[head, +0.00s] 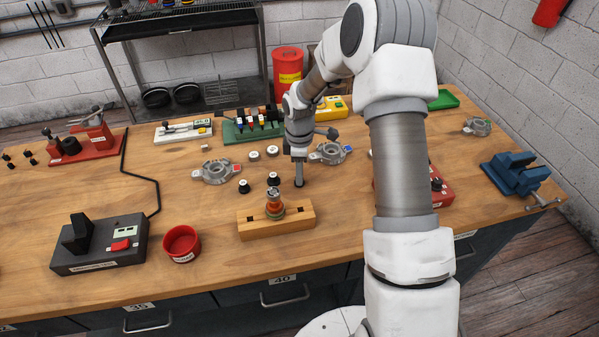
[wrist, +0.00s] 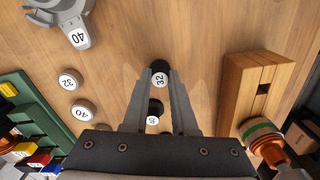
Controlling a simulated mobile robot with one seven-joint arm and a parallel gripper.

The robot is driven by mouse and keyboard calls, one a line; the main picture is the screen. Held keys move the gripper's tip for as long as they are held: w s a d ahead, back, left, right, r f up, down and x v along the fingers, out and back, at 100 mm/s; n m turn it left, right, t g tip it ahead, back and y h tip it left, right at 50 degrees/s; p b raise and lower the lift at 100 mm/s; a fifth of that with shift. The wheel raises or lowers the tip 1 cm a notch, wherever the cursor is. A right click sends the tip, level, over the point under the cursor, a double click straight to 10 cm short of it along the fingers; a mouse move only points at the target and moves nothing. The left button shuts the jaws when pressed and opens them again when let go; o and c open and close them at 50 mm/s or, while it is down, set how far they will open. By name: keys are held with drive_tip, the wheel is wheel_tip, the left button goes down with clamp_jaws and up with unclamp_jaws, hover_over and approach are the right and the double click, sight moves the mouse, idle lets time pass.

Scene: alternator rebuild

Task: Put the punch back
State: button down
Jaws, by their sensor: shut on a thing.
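My gripper (head: 299,181) points straight down over the bench, with its fingers closed around a small black punch labelled 32; both show in the wrist view, the fingertips (wrist: 160,80) on either side of the punch (wrist: 159,78). The punch is at bench height; I cannot tell whether it touches the wood. Another black piece (head: 273,178) stands just left of it, also between the finger bases in the wrist view (wrist: 154,112). A third black piece (head: 244,187) stands further left.
A wooden block (head: 249,229) holding a copper-coloured rotor (head: 274,207) is in front. A green rack (head: 238,134) is further back. A red cup (head: 181,243) and black device (head: 98,252) stand left.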

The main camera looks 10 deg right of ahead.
drive_tip(key=shift+f, duration=0.1)
drive_tip(key=c, duration=1.2)
unclamp_jaws()
drive_tip(key=shift+f, duration=0.1)
drive_tip(key=o, duration=0.5)
